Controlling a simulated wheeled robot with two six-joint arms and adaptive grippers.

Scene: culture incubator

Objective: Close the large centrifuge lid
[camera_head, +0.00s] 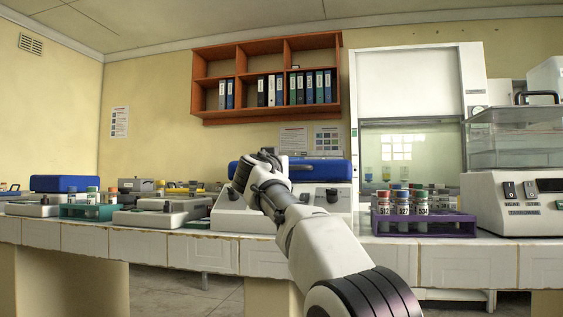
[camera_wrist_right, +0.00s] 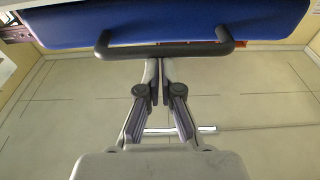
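The large centrifuge (camera_head: 330,200) stands on the bench in the middle of the head view, with a white body and a blue lid (camera_head: 320,171). The lid looks low and nearly level over the body; whether it is fully seated I cannot tell. In the right wrist view the blue lid (camera_wrist_right: 200,22) fills the top, with a black bar handle (camera_wrist_right: 190,49) along its edge. My right gripper (camera_head: 265,158) is at the lid's front left in the head view. Its fingers (camera_wrist_right: 159,64) are nearly together, with their tips at the handle bar, not clearly around it. My left gripper is out of view.
A purple rack (camera_head: 423,222) with capped tubes stands right of the centrifuge, before a fume hood (camera_head: 405,85). A water bath (camera_head: 520,190) is at far right. Small devices and a green tube rack (camera_head: 86,211) crowd the bench's left.

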